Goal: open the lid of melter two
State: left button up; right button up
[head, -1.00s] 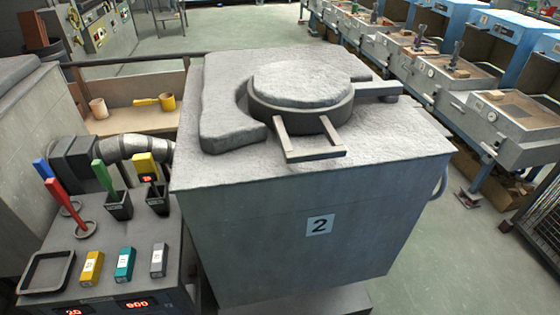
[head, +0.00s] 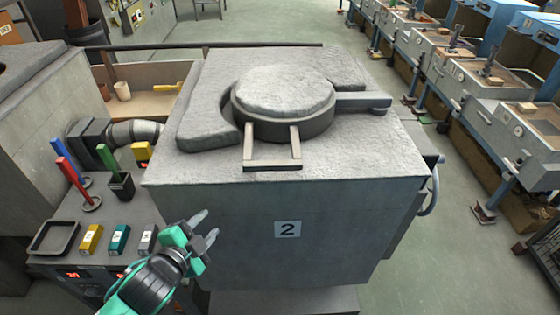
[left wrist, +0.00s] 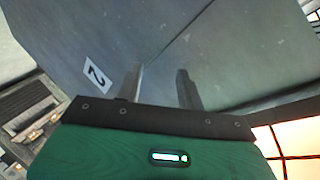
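Melter two (head: 350,230) is a grey block with a "2" plate (head: 287,230) on its front face. Its round grey lid (head: 284,92) sits closed on top, with a square loop handle (head: 273,166) sticking out to the front and a bar (head: 362,101) to the right. My left gripper (head: 207,226) is open and empty, in front of the melter's left front side and below the handle. In the left wrist view its two fingers (left wrist: 160,88) stand apart before the grey front face, with the "2" plate (left wrist: 97,73) at left. My right gripper is not in view.
A side bench at left holds an empty black tray (head: 54,238), yellow, teal and grey blocks (head: 119,238), and red, blue and green handled tools (head: 107,160). A pipe (head: 134,132) runs behind it. Open floor lies right of the melter, before a row of machines (head: 470,90).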

pick_arm(q)
jog(key=s+d+r+m+h, duration=0.2)
jog(key=d+r+m+h, duration=0.15)
jog(key=r+m, duration=0.4)
jog(key=m+h+b, duration=0.3)
jog(key=m+h, duration=0.1)
send_near(268, 168)
jog(key=p+x, duration=0.3)
jog(key=x, duration=0.7)
jog(key=shift+d+p, duration=0.1)
jog(key=shift+p, duration=0.25)
jog(key=shift+w+d+f, duration=0.1)
jog(key=shift+w+d, duration=0.3)
jog(key=shift+w, duration=0.1)
grip_shut()
